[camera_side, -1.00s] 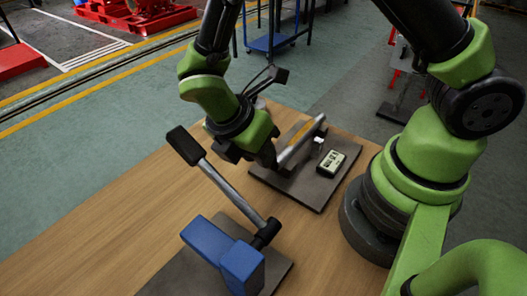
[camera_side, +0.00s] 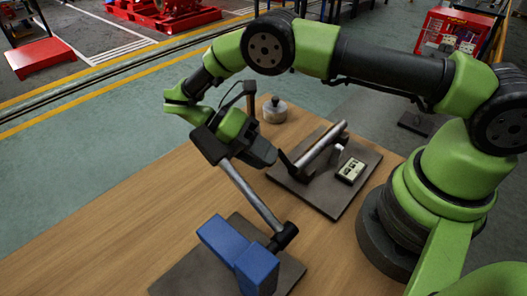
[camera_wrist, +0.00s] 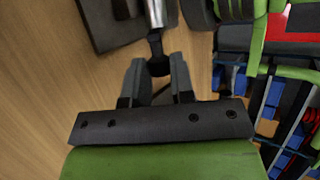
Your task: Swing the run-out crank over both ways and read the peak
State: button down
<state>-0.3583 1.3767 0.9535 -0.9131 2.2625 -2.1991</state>
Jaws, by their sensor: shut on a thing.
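The run-out fixture is a dark plate (camera_side: 335,205) on the wooden table, carrying a silver shaft (camera_side: 325,145). A dark crank (camera_side: 288,160) is at the shaft's near left end. My gripper (camera_side: 275,158) comes in from the left, tilted, and is shut on the crank's handle. In the wrist view the black crank end (camera_wrist: 158,52) sits between my two fingers (camera_wrist: 155,80), below the silver shaft (camera_wrist: 155,14). A small pale readout box (camera_side: 351,170) lies on the plate right of the shaft. Its figures are too small to read.
A round metal piece (camera_side: 275,112) stands behind. The table's left front is clear.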

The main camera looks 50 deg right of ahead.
jog(key=shift+w+f+g, duration=0.1)
jog(key=shift+f+g, duration=0.15)
jog(key=shift+g, duration=0.15)
dwell(0.4)
jog(key=c, duration=1)
grip_release()
jog(key=shift+r, duration=0.15)
notch_tip(320, 180, up, 10)
jog(key=shift+f, duration=0.1)
